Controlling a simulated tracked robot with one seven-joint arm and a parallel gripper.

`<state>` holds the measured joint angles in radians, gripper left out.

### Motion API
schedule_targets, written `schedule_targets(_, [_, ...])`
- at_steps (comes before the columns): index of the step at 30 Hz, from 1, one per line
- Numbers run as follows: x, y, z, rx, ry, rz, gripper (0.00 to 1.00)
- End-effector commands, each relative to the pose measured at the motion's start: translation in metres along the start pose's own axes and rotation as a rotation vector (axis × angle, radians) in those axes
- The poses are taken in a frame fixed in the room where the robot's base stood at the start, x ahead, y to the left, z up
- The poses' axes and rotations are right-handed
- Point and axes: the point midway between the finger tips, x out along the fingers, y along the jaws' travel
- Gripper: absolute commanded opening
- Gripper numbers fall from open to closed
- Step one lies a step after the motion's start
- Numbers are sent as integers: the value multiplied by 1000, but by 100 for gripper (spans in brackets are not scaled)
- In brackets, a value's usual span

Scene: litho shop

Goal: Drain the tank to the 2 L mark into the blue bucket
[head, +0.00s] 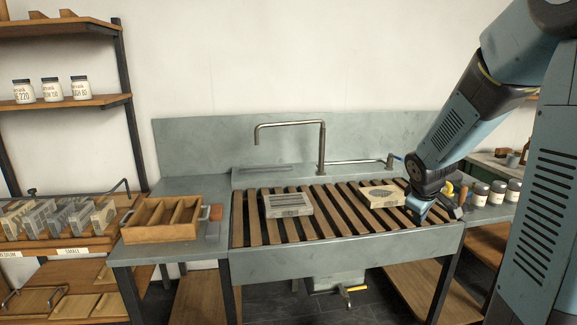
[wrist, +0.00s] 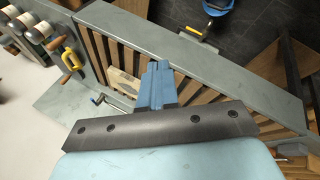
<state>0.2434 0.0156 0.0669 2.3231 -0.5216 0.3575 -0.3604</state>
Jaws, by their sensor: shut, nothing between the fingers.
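A grey tank (head: 338,279) hangs under the slatted sink, mostly hidden behind the sink's front. A drain tap with a yellow handle (head: 356,289) sticks out below it; the yellow handle also shows in the wrist view (wrist: 209,27). A blue rounded thing, probably the blue bucket (wrist: 218,7), is cut off at the top of the wrist view, near the tap; I cannot see inside it. No level marks are readable. My gripper (head: 421,214) is shut and empty over the right end of the slats, well above the tap; its blue fingers fill the middle of the wrist view (wrist: 157,72).
Two stone slabs (head: 288,204) (head: 384,196) lie on the slats. A wooden divided tray (head: 160,232) stands on the left counter. A faucet (head: 321,150) rises behind the slats. The sink's front edge lies between my gripper and the tap.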

Motion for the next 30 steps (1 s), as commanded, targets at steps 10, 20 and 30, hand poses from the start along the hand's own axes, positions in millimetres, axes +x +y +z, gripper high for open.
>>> schedule_targets(10, [-100, -32, 15, 239, 20, -1, 0])
schedule_targets(20, [-178, -79, 41, 456, 62, -64, 0])
schedule_targets(30, [-237, -134, 73, 637, 111, -179, 0])
